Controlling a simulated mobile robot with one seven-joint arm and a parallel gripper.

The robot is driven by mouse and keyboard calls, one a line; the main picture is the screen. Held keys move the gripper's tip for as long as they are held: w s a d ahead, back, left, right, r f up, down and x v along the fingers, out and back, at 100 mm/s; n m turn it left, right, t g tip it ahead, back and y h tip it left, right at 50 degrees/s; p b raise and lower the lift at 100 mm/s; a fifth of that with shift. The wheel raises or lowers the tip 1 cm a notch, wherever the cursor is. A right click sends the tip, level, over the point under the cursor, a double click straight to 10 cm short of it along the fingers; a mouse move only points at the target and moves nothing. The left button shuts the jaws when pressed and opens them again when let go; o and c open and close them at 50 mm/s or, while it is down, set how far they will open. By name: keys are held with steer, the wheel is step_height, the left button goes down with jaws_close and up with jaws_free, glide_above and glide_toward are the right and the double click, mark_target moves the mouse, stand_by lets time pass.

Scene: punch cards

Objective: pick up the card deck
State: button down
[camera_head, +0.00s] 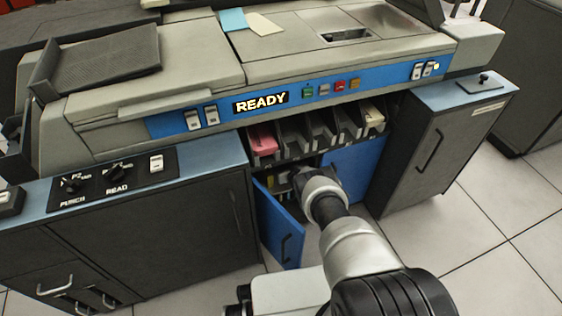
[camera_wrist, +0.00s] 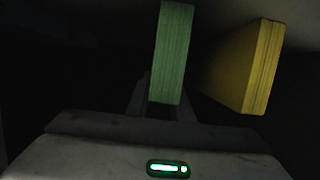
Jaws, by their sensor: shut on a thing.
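A green card deck (camera_wrist: 173,50) stands on edge in the wrist view, between the fingers of my gripper (camera_wrist: 160,100). The gripper is shut on its near end. A yellow card deck (camera_wrist: 247,68) stands to the right of it, tilted and apart from the fingers. In the head view my arm reaches into the dark compartment under the card machine, and my fingertips and the green deck are hidden there. It is too dark to tell whether the green deck touches the floor of the compartment.
An open blue door (camera_head: 279,226) hangs left of my arm, and a blue panel (camera_head: 352,170) is on the right. Above are card slots with a pink deck (camera_head: 262,140) and a cream deck (camera_head: 372,117). The machine's console (camera_head: 330,88) overhangs the opening.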

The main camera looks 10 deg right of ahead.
steer(key=shift+r, duration=0.1)
steer(key=shift+r+p, duration=0.3)
steer(key=shift+r, duration=0.1)
step_height(320, 180, up, 3)
steer(key=shift+s+r+p, duration=0.1)
steer(key=shift+r+p, duration=0.1)
steer(key=shift+p, duration=0.95)
steer(key=s+d+p, duration=0.2)
steer(key=s, duration=0.7)
steer(key=s+d+p, duration=0.1)
steer(key=s+p, duration=0.2)
steer(key=s, duration=0.5)
steer(key=shift+s+d+f, duration=0.35)
steer(key=shift+f, duration=0.1)
